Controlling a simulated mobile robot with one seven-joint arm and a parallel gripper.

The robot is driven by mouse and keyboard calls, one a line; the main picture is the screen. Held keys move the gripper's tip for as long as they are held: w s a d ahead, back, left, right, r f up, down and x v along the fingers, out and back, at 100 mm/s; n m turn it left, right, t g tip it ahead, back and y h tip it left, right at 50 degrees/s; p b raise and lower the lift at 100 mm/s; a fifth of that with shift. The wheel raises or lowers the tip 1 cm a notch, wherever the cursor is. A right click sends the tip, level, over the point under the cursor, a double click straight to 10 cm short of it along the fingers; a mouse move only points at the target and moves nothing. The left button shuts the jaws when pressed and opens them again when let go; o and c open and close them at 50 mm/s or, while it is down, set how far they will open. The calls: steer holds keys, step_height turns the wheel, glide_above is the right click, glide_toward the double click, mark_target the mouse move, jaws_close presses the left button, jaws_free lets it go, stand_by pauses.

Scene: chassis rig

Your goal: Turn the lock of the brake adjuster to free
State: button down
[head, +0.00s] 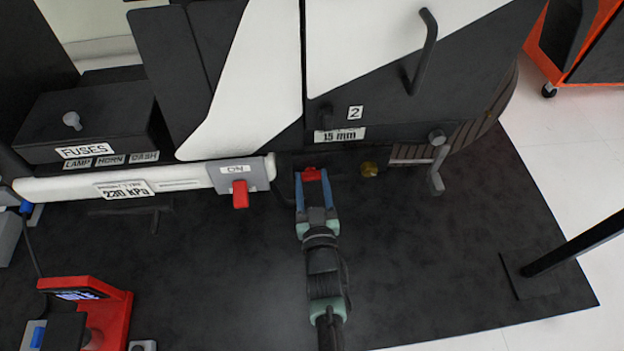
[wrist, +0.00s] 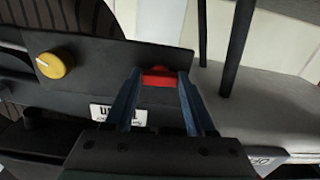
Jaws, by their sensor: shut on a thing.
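The red lock (head: 311,174) sits on the dark lower panel of the chassis, below the "15 mm" label (head: 340,135). My gripper (head: 312,180) reaches it from the front, with its blue fingers shut on it. In the wrist view, the red lock (wrist: 159,77) shows between the two fingertips (wrist: 159,75), on the edge of the dark panel. A yellow knob (head: 369,169) is on the same panel to the right; it also shows in the wrist view (wrist: 55,63). The fingers cover the lock's sides, and any lock marking cannot be read.
A red switch lever (head: 240,194) on a grey plate marked "ON" is close on the left. A grey crank-like handle (head: 437,170) sticks out on the right. A red device (head: 86,309) stands at lower left.

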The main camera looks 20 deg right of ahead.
steer(key=shift+m, duration=0.4)
steer(key=shift+c, duration=1.2)
jaws_free()
steer(key=p+v, duration=0.5)
steer(key=v, duration=0.8)
steer(key=shift+p, duration=0.4)
